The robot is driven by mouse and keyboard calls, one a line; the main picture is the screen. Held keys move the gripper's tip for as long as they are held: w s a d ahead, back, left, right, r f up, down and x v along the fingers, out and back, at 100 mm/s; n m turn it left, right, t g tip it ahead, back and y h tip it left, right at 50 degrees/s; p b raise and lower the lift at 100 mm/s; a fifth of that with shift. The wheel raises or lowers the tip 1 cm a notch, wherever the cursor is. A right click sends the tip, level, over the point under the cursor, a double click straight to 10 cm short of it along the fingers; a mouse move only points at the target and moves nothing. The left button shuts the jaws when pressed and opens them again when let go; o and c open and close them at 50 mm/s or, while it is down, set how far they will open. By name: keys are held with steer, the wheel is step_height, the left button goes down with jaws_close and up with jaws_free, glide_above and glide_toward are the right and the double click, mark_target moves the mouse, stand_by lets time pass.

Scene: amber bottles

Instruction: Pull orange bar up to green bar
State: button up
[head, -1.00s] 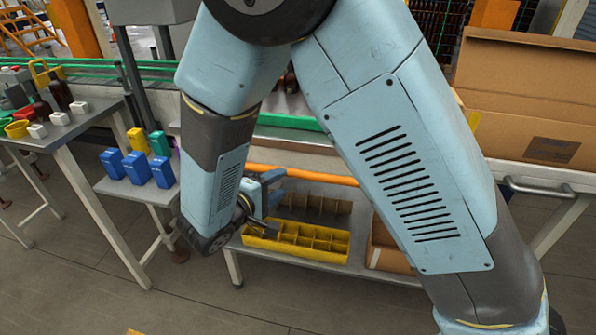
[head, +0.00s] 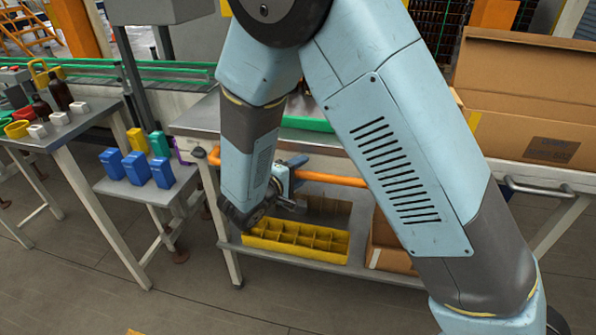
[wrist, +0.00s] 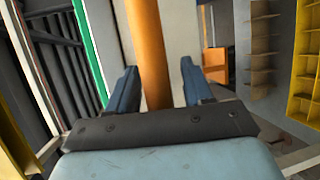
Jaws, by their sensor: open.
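The orange bar (head: 335,180) runs sideways under the front edge of the worktable in the head view, partly hidden by my arm. In the wrist view the orange bar (wrist: 148,45) passes between my two blue fingers, with a gap on each side. My gripper (wrist: 157,82) is open; I cannot tell how deep the bar sits between the fingers. In the head view my gripper (head: 292,172) is at the bar, partly hidden by my wrist. The green bar (head: 308,123) lies further back and higher, behind my arm; it also shows in the wrist view (wrist: 90,50), left of the orange bar.
A yellow divided bin (head: 297,250) and an open cardboard box (head: 385,258) sit on the lower shelf (head: 330,272). A large carton (head: 525,100) stands at right. Blue bottles (head: 137,167) stand on a small left table. The floor in front is clear.

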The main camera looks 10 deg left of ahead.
jaws_close()
stand_by(0.3)
